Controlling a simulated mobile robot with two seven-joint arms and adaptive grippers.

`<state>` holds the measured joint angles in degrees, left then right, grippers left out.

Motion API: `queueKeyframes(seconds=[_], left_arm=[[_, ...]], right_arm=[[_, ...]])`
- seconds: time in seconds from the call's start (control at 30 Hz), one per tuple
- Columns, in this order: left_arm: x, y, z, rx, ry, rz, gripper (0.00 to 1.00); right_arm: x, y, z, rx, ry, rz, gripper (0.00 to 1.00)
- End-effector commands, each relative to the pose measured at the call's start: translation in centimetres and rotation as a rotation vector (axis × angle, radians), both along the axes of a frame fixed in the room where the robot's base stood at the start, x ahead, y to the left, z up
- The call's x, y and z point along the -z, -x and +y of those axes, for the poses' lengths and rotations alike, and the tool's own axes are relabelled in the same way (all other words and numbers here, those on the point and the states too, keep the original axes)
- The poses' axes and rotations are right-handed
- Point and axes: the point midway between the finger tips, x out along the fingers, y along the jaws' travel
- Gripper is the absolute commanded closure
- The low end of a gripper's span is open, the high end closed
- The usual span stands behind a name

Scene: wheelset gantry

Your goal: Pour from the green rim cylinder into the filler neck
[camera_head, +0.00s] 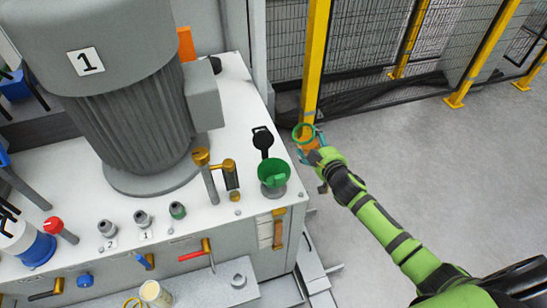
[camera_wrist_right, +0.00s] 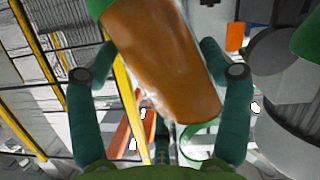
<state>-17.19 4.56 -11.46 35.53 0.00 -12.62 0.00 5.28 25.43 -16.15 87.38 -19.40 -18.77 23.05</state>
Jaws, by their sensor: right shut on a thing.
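The green rim cylinder (camera_head: 304,132) is held by my right gripper (camera_head: 313,150), just right of the white cabinet's edge. Its orange contents show, and it looks spilled-free in this view. In the right wrist view, the orange-filled cylinder (camera_wrist_right: 165,65) lies diagonally between the teal fingers of my right gripper (camera_wrist_right: 158,74). The filler neck (camera_head: 273,173) is a green funnel-like opening on the cabinet top, with its black cap (camera_head: 263,140) swung open behind it. The cylinder is apart from the neck, to its upper right. My left gripper is not in view.
A large grey motor (camera_head: 120,110) marked 1 stands on the white cabinet top (camera_head: 130,200). A brass-topped fitting (camera_head: 207,172) stands left of the neck. A yellow post (camera_head: 315,60) and mesh fence stand behind. Grey floor lies open to the right.

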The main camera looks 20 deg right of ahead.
Motion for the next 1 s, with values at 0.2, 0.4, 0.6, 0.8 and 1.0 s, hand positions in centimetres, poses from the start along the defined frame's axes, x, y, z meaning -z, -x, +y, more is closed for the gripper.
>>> queueKeyframes(seconds=[0.2, 0.4, 0.6, 0.8, 1.0], left_arm=[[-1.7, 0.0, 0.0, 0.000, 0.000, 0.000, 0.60], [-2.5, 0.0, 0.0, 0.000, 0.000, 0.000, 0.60], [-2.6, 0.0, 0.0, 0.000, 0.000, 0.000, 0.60], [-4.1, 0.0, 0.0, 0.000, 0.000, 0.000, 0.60], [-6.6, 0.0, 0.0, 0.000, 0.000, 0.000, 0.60]], right_arm=[[1.1, -0.3, -0.9, 0.003, -0.193, 0.056, 0.70], [1.7, -0.4, -1.1, 0.005, -0.321, 0.093, 0.70], [2.1, -0.4, -1.1, 0.004, -0.386, 0.111, 0.70], [0.6, -0.4, -1.2, 0.005, -0.400, 0.115, 0.70], [-1.9, -0.4, -1.2, 0.006, -0.400, 0.115, 0.70]])
